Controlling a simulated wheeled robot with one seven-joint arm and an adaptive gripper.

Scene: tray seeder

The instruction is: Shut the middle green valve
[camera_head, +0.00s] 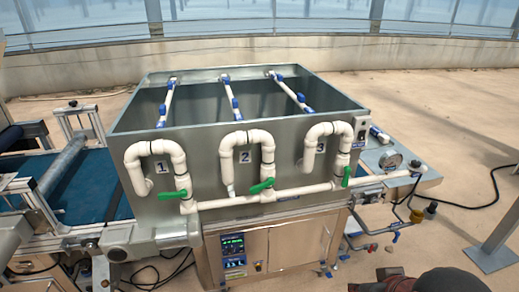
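The middle green valve (262,187) sits low on the right leg of the white pipe loop marked 2, on the front of the grey metal tank (205,140). Its handle lies crosswise to that leg, tilted slightly up to the right. The left green valve (173,194), at the loop marked 1, also lies roughly crosswise. The right green valve (346,176), at the loop marked 3, stands roughly upright along its pipe. A dark rounded shape with a reddish part shows at the bottom right edge, perhaps part of my arm. No gripper fingers are visible, and nothing touches the valves.
A horizontal white pipe (305,192) joins the loops below the valves. A control cabinet (285,245) with a screen stands underneath. A pressure gauge (390,160) sits at right. A blue conveyor (85,185) runs at left. A metal post (500,235) stands at far right.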

